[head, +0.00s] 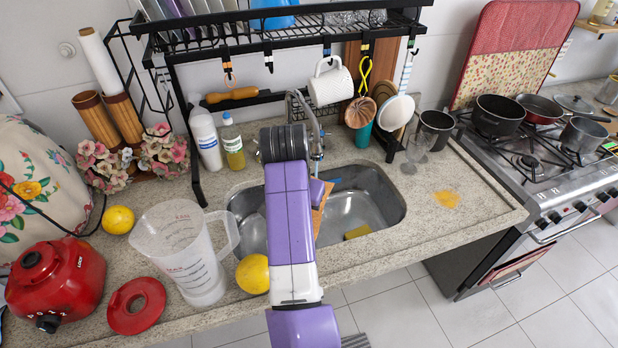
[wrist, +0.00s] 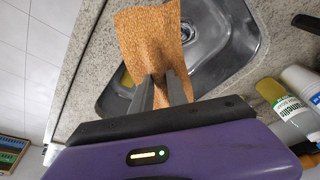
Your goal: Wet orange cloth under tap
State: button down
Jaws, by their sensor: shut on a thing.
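The orange cloth (wrist: 150,35) is pinched between the fingers of my gripper (wrist: 163,80) in the wrist view. It spreads out beyond the fingertips, over the metal sink (wrist: 215,40). In the head view a small strip of the cloth (head: 321,196) shows beside my purple arm, which hides most of it and the fingers. The sink (head: 385,200) lies below. The tap (head: 314,125) rises at the sink's back edge, partly behind my arm. I cannot make out any running water.
A yellow sponge (head: 357,231) lies in the sink. A clear jug (head: 183,250) and a yellow fruit (head: 253,273) stand left of it. Bottles (head: 206,140) stand behind. A black rack (head: 280,40) spans above. An orange-yellow spill (head: 447,199) marks the counter at right.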

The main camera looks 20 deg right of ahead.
jog(key=shift+s+a+f+n+t+p, duration=0.15)
jog(key=shift+s+a+f+n+p, duration=0.2)
jog(key=shift+f, duration=0.3)
jog(key=shift+s+a+f+n+t+p, duration=0.15)
jog(key=shift+s+a+f+n, duration=0.2)
jog(key=shift+f, duration=0.3)
jog(key=w+d+b, duration=0.1)
jog(key=w+b, duration=0.1)
jog(key=w+d+f+b, duration=0.1)
jog(key=w+b, duration=0.1)
jog(key=w, duration=0.1)
jog(key=w+d+b, duration=0.2)
jog(key=w+b, duration=0.1)
jog(key=shift+d+f, duration=0.1)
jog(key=shift+f, duration=0.05)
jog(key=w+d+f+b, duration=0.3)
jog(key=w+f+b, duration=0.2)
jog(key=b, duration=0.3)
jog(key=shift+w+d+b, duration=0.3)
jog(key=shift+w+d, duration=0.1)
jog(key=shift+w, duration=0.5)
jog(key=shift+d+f+p, duration=0.1)
jog(key=shift+d+p, duration=0.25)
jog(key=shift+d, duration=0.05)
jog(key=shift+a+p, duration=0.3)
jog(key=shift+a, duration=0.15)
jog(key=shift+d+p, duration=0.3)
jog(key=shift+d, duration=0.1)
